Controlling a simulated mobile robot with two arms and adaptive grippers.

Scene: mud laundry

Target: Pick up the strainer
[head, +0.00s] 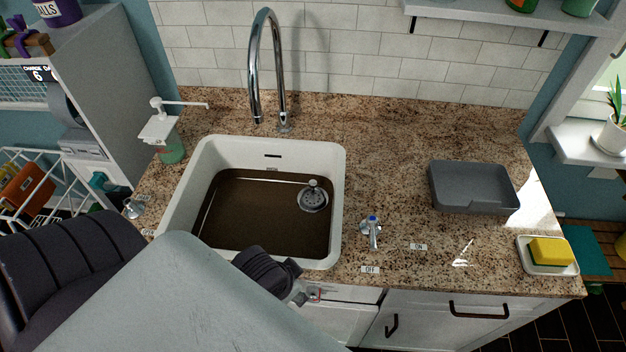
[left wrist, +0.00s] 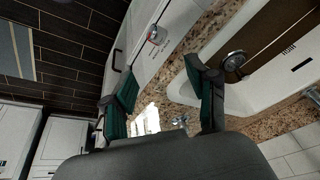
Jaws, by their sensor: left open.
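The strainer (head: 313,197) is a round metal drain basket with an upright knob. It is in the right part of the white sink (head: 338,220), amid murky brown water. It also shows in the left wrist view (left wrist: 235,60), beyond the right-hand finger. My left gripper (left wrist: 162,68) is open with nothing between its green-padded fingers. In the head view its dark body is at the sink's front rim, short of the strainer and apart from it; its fingers are mostly hidden behind my grey arm link. My right gripper is not in view.
A tall chrome faucet (head: 279,70) arches behind the sink. A blue-capped tap handle (head: 372,232) stands right of it, and a soap dispenser (head: 162,135) left. A grey tray (head: 473,187) and a yellow sponge (head: 550,251) are on the right counter. Counter between sink and tray is mostly clear.

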